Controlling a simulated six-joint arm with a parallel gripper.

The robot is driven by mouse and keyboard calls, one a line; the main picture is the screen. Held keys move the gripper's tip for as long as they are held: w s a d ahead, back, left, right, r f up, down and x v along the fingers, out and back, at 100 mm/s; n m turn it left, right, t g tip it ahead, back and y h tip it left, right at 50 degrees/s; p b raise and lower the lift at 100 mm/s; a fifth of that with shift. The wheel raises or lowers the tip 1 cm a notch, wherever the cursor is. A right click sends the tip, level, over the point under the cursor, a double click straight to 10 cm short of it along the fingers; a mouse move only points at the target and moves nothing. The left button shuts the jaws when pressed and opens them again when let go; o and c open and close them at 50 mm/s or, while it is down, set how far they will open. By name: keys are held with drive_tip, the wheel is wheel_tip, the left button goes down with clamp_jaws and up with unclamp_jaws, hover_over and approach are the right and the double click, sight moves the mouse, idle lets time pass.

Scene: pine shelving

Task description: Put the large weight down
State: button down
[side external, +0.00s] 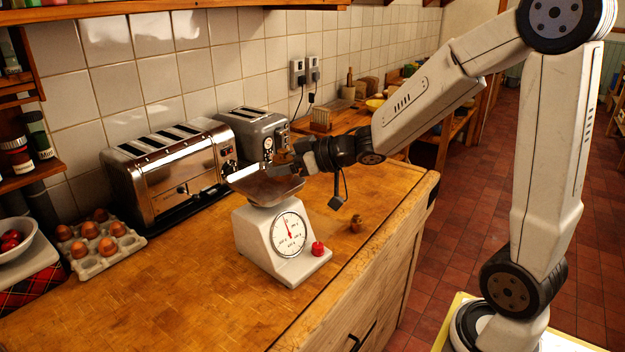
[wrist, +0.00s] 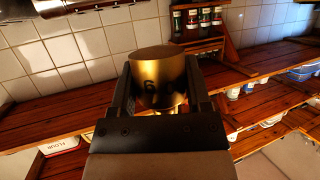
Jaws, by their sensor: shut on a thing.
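The large brass weight (wrist: 160,72) fills the space between my gripper's two fingers in the wrist view, with a dark mark on its side. My gripper (side external: 293,155) is shut on it. In the side view the weight (side external: 284,158) is small and partly hidden by the fingers. It is over the metal pan (side external: 262,188) of the white kitchen scale (side external: 262,232). I cannot tell whether it touches the pan. A smaller brass weight (side external: 357,224) stands on the wooden counter, right of the scale.
A chrome toaster (side external: 165,175) and a grey appliance (side external: 250,135) stand behind the scale. An egg tray (side external: 100,250) and a white bowl (side external: 25,240) are at the left. A red knob-like thing (side external: 318,248) is at the scale's front. The counter's front left (side external: 160,300) is clear.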

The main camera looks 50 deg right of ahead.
drive_tip(key=shift+g, duration=0.3)
drive_tip(key=shift+s+d+r, duration=0.75)
drive_tip(key=shift+d+r, duration=0.1)
drive_tip(key=shift+d, duration=0.1)
drive_tip(key=shift+s+d+r, duration=0.7)
drive_tip(key=shift+d+r, duration=0.1)
drive_tip(key=shift+d, duration=0.1)
drive_tip(key=shift+w, duration=0.1)
drive_tip(key=w+f, duration=0.2)
drive_tip(key=w, duration=0.2)
drive_tip(key=w+d+f, duration=0.1)
drive_tip(key=w+f, duration=0.4)
drive_tip(key=w, duration=0.2)
drive_tip(key=shift+w+d+f, duration=0.25)
drive_tip(key=shift+w+d, duration=0.05)
drive_tip(key=shift+w+f, duration=0.55)
drive_tip(key=shift+f, duration=0.05)
